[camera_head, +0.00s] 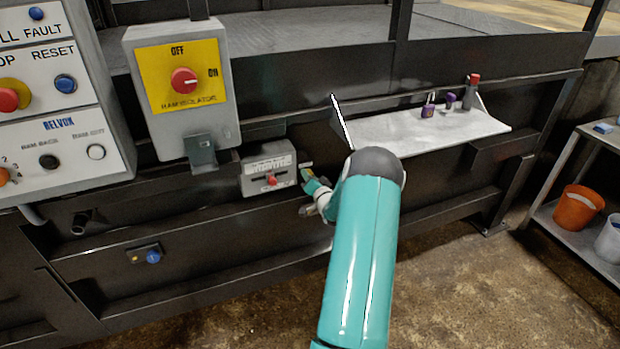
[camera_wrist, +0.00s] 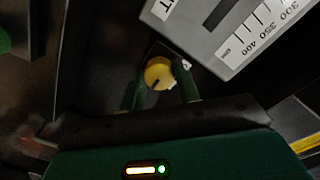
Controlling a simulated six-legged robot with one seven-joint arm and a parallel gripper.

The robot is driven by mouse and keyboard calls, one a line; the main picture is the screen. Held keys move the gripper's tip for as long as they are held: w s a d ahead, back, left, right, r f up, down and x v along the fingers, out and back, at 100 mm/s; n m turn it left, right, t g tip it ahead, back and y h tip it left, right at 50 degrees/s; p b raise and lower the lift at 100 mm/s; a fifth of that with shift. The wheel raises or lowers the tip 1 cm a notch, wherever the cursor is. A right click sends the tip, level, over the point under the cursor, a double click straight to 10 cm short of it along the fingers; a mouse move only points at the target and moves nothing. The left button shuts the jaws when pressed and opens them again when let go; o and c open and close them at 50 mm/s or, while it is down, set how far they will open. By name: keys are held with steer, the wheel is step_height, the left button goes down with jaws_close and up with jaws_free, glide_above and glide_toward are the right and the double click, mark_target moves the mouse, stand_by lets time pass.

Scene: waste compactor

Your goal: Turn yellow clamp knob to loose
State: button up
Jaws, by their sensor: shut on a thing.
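The yellow clamp knob (camera_wrist: 159,73) shows in the wrist view, round with a dark mark on its face. My gripper (camera_wrist: 161,88) has its two green fingers on either side of the knob and is shut on it. In the head view my gripper (camera_head: 306,179) is at the right side of the grey scale box (camera_head: 262,182) on the dark frame. My fingers and arm largely hide the knob there. The scale box also shows in the wrist view (camera_wrist: 205,45), with printed numbers. Which setting the knob's mark points to cannot be told.
A red ram isolator switch (camera_head: 184,80) is above the scale box. A control panel (camera_head: 60,125) with buttons stands at the left. A blue knob (camera_head: 153,256) is lower on the frame. A shelf (camera_head: 400,132) with purple padlocks (camera_head: 428,110) is at the right.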

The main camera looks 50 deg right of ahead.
steer(key=shift+m, duration=0.3)
steer(key=o, duration=1)
steer(key=v, duration=1.4)
steer(key=shift+f, duration=0.1)
steer(key=shift+w, duration=0.1)
